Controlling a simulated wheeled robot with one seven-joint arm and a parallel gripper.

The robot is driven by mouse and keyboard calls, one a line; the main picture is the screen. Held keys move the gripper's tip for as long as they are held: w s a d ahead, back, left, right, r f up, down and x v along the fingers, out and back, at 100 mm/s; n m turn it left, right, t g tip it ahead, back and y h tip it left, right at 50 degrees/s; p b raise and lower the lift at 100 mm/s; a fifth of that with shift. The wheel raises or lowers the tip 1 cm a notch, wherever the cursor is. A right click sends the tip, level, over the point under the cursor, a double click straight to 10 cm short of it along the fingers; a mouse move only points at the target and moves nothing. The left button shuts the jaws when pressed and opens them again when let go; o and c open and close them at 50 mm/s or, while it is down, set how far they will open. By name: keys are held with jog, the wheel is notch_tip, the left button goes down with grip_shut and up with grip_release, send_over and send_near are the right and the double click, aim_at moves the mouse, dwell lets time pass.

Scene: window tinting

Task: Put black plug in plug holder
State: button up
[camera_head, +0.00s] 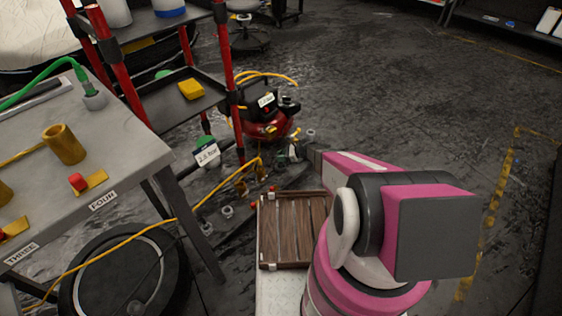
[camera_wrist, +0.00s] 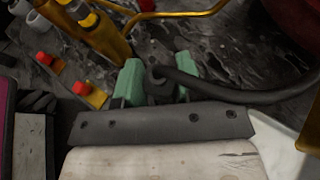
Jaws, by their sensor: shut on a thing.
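My gripper (camera_wrist: 157,82) has green fingertips and is shut on the black plug (camera_wrist: 158,90), with a black cable running off to the right. In the head view my gripper (camera_head: 293,152) is small, low over the floor behind my pink arm, and the plug is hard to make out. Gold cup-like holders (camera_wrist: 104,38) stand to the upper left of the plug in the wrist view, apart from it. I cannot tell which holder is for the black plug.
Red buttons on yellow plates (camera_wrist: 82,89) lie left of my gripper. A red compressor (camera_head: 266,118) stands just beyond it. A red-post shelf (camera_head: 135,98) and the grey table (camera_head: 120,165) are at left, a wooden crate (camera_head: 290,230) in front. Open floor lies to the right.

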jog(key=shift+f, duration=1.7)
jog(key=shift+f, duration=0.1)
jog(key=o, duration=0.9)
jog(key=shift+o, duration=0.2)
